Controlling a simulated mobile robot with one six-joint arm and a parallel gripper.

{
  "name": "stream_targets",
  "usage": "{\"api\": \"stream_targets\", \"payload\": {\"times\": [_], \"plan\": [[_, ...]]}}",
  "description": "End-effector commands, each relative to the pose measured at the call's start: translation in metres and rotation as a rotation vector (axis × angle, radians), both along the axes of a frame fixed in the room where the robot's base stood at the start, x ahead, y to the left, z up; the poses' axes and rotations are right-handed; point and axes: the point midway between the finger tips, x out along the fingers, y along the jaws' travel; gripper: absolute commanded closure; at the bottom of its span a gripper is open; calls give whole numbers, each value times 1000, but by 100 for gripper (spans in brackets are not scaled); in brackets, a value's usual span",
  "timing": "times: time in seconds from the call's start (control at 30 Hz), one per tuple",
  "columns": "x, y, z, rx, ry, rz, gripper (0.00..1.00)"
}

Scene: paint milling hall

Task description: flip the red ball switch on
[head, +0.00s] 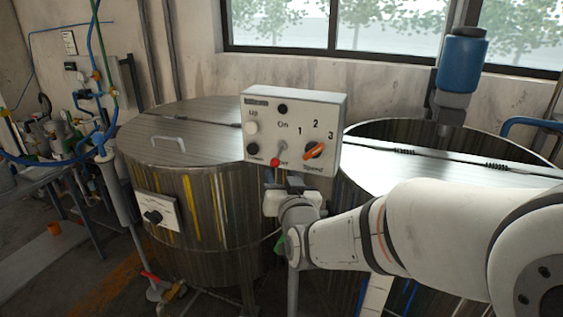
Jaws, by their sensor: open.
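The red ball switch (275,162) is on the front of a pale grey control box (321,119). Its lever points down and slightly left, with the red ball at the lower end. "On" is printed above it, and a partly hidden label is beside the ball. My gripper (284,182) is just below the ball, at the box's lower edge, and is open. Its fingers are small and dark here, and I cannot tell whether they touch the box. I see nothing held between them.
An orange rotary knob (314,150) marked 1, 2, 3 is right of the switch. Black and white buttons are on the box's left. A lidded steel tank (197,215) stands left, and another tank (379,154) with a blue motor (461,62) stands right.

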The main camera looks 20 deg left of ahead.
Motion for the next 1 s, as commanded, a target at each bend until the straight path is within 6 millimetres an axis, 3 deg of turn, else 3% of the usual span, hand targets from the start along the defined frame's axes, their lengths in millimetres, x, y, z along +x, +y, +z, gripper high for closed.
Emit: {"api": "stream_targets", "payload": {"times": [0.5, 0.9, 1.0], "plan": [[58, 33, 2, 2, -4, -2, 58], [67, 37, 1, 2, -4, -2, 58], [67, 36, 1, 2, -4, -2, 64]]}}
